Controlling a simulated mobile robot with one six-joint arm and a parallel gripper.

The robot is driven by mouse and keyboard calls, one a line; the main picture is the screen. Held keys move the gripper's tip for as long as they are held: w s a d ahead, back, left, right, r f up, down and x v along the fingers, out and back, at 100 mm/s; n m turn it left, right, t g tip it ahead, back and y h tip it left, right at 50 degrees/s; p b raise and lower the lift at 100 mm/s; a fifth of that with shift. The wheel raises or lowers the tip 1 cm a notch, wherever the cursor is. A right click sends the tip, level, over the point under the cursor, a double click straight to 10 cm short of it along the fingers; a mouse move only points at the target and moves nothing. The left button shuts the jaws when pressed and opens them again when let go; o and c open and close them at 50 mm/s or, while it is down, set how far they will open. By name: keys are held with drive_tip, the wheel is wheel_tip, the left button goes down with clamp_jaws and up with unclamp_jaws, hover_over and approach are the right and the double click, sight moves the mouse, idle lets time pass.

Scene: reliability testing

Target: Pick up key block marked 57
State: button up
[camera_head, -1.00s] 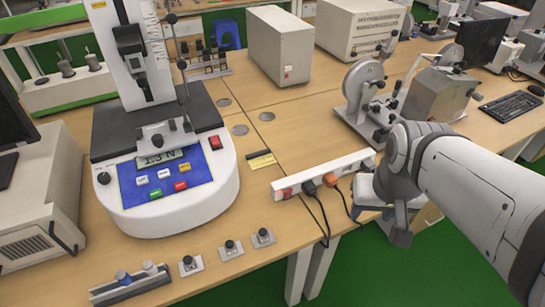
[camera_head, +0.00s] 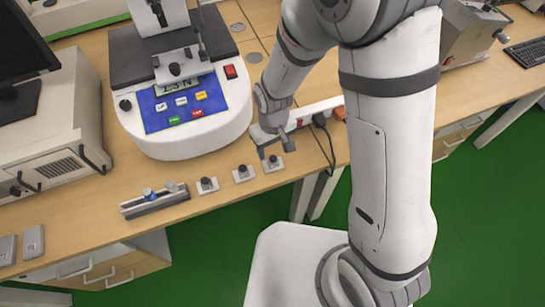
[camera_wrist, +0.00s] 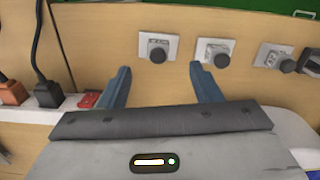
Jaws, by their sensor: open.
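Three small key blocks, light plates with a dark round knob, lie in a row near the table's front edge: left (camera_head: 207,185), middle (camera_head: 243,173) and right (camera_head: 273,163). Their markings are too small to read, so I cannot tell which is 57. My gripper (camera_head: 274,147) is open and empty, close to the right block. In the wrist view, that block (camera_wrist: 158,47) appears just beyond the gap between my two open fingers (camera_wrist: 160,70). The middle block (camera_wrist: 214,52) and left block (camera_wrist: 273,57) show to its right.
A white tester (camera_head: 190,130) with a blue panel stands behind the blocks. A power strip (camera_head: 318,112) with plugs and cables lies right of my gripper. A rail fixture (camera_head: 155,200) sits left of the blocks. The table edge is just in front.

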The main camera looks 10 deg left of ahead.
sight(273, 158)
drive_tip(key=shift+w+f+p, duration=0.15)
drive_tip(key=shift+f+p, duration=0.15)
drive_tip(key=shift+f, duration=1.65)
drive_tip(key=shift+w+f+p, duration=0.1)
drive_tip(key=shift+f+p, duration=0.15)
drive_tip(key=shift+f, duration=1.65)
drive_tip(key=shift+c, duration=0.6)
drive_tip(key=c, duration=1.1)
drive_tip(key=shift+r, duration=0.15)
